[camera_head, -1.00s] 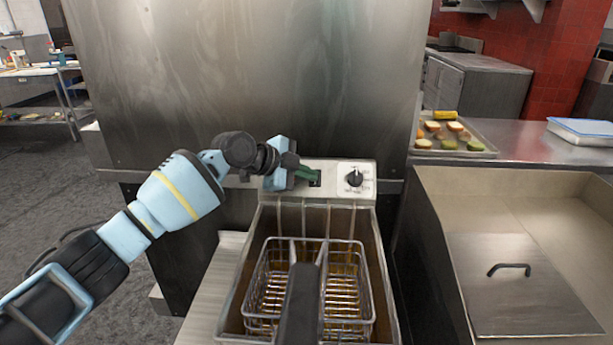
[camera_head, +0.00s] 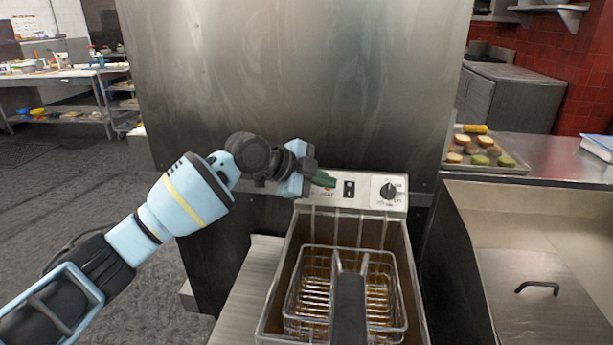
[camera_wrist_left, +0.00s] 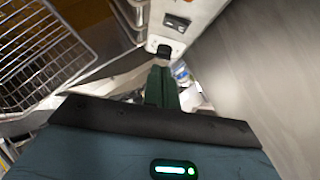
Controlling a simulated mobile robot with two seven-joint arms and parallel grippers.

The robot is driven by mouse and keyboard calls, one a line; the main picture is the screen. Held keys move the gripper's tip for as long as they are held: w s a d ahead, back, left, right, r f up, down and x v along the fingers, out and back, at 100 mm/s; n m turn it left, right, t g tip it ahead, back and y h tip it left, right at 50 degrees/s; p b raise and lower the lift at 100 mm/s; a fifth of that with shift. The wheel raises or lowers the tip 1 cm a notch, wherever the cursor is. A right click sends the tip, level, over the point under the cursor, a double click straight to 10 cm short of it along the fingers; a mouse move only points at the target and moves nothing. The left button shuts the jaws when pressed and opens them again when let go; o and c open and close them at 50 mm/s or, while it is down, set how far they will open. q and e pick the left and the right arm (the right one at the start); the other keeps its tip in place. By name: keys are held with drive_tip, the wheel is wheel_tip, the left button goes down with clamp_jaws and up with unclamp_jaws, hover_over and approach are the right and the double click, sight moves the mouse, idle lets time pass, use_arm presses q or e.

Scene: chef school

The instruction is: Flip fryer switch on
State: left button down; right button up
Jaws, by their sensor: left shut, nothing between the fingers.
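The fryer (camera_head: 276,300) has a light control panel (camera_head: 367,201) along its back edge. Its small black rocker switch (camera_head: 349,188) sits left of the round black knob (camera_head: 388,190). The shut fingers (camera_wrist_left: 162,80) point toward the panel in the left wrist view. My right gripper is not in view.
A wire basket (camera_head: 302,288) with a dark handle (camera_head: 348,310) sits in the fryer. A tall steel panel (camera_head: 290,80) stands behind. On the right are a steel basin with a lid (camera_head: 535,310) and a tray of food (camera_head: 512,166).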

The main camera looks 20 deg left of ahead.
use_arm(q)
drive_tip(key=v, duration=0.4)
drive_tip(key=shift+s+a, duration=0.2)
drive_tip(key=shift+s, duration=0.25)
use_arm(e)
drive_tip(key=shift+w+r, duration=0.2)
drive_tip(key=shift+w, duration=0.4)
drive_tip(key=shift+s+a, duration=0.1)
